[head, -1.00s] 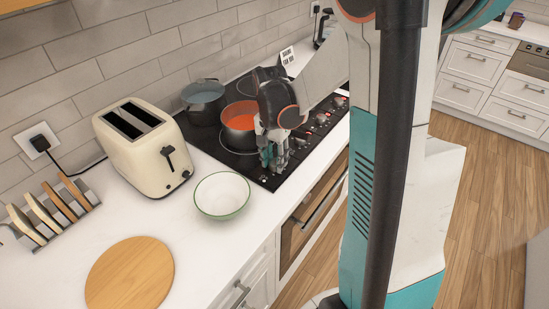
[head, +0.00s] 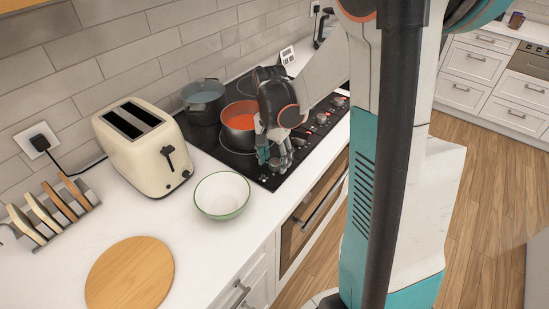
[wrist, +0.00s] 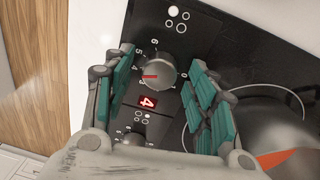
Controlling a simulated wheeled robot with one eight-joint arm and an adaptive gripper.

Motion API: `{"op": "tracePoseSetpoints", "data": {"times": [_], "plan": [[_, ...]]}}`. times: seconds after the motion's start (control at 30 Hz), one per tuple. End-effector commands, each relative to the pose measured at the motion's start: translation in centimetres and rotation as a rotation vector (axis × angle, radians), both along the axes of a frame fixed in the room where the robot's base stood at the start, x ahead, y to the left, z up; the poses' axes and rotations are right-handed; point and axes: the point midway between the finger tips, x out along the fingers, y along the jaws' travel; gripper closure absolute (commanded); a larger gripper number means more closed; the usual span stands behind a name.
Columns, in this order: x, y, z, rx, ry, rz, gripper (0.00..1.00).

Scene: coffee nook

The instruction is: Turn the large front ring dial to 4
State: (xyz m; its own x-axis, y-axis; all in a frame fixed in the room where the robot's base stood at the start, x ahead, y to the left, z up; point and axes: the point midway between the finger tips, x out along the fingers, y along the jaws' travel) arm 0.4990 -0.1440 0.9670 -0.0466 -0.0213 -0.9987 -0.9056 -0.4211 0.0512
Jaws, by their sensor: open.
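The large front ring dial (wrist: 160,73) is a round grey knob on the black stove panel. Its red mark points left in the wrist view, near the printed 4. A small red display (wrist: 147,103) beside it shows a 4. My gripper (wrist: 161,60) is open, with teal finger pads on both sides of the dial and a visible gap to each side. In the head view my gripper (head: 274,158) is down at the front near corner of the stove, with the dial (head: 274,164) partly visible between its fingers.
A pot with red contents (head: 238,117) stands close behind my gripper, and a dark pot (head: 204,97) farther back. More knobs (head: 306,130) line the stove's front. A toaster (head: 143,148), a bowl (head: 221,195) and a round board (head: 130,275) are on the counter (head: 190,240).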

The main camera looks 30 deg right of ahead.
Motion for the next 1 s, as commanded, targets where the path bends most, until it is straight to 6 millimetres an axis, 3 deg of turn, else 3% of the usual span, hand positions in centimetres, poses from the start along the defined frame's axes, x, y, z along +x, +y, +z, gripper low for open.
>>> {"op": "tracePoseSetpoints", "data": {"times": [0.17,0.6,0.8,1.0], "plan": [[0.1,0.0,1.7,0.000,0.000,0.000,0.48],[0.5,0.2,9.8,0.000,0.000,0.000,0.48],[0.5,0.3,11.5,0.000,0.000,0.000,0.48],[0.6,0.3,11.9,0.000,0.000,0.000,0.48]]}}
